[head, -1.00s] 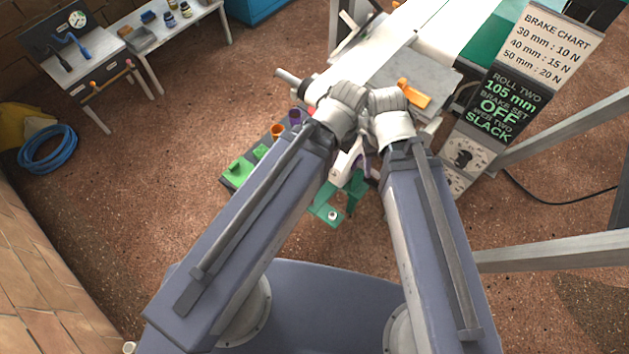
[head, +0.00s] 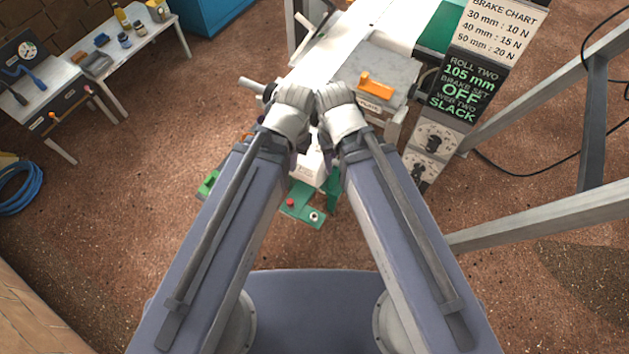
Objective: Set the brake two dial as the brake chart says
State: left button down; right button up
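The brake chart (head: 495,28) reads 30 mm : 10 N, 40 mm : 15 N, 50 mm : 20 N. Below it, a dark display (head: 466,88) reads ROLL TWO 105 mm, BRAKE SET OFF, WEB TWO SLACK. Under that, a pale panel carries an upper dial (head: 435,138) and a lower dial (head: 421,168). Their labels and settings are too small to read. My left wrist (head: 291,108) and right wrist (head: 340,110) are side by side, left of the dials and apart from them. Both grippers' fingers are hidden or indistinct beyond the wrists.
A grey plate with an orange handle (head: 376,86) lies on the machine behind my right wrist. A grey frame bar (head: 545,217) crosses at right. A side table (head: 123,52) stands at back left.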

aim_at(431, 147)
jog(key=i, duration=0.65)
jog(key=l+z, duration=0.2)
jog(key=z, duration=0.15)
jog(key=k+l+z, duration=0.1)
jog(key=l+z, duration=0.35)
jog(key=z, duration=0.2)
jog(key=k+l, duration=0.1)
jog(key=k, duration=1.25)
